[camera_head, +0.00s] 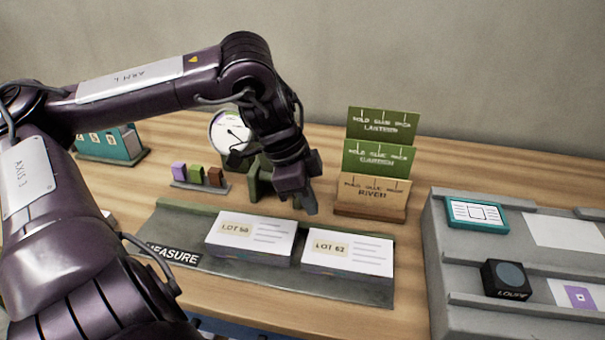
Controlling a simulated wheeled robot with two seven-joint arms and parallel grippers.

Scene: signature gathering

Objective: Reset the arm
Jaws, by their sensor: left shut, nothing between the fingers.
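My left arm comes in from the left, bends at the elbow and reaches down toward the middle of the table (408,265). My left gripper (311,206) is shut and empty. It hangs above and behind the grey MEASURE board (345,286), near the two card stacks. The stack marked LOT 58 (250,237) lies on the board at the left. The stack marked LOT 62 (347,250) lies beside it at the right. My right gripper is not in view.
A tiered sign rack (370,190) stands behind the gripper's right. A grey stepped stand (465,305) at right holds a teal-framed card (477,214) and a black LOUPE block (505,279). Small coloured blocks (196,174), a round dial (230,132) and a teal box (108,144) stand at the back left.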

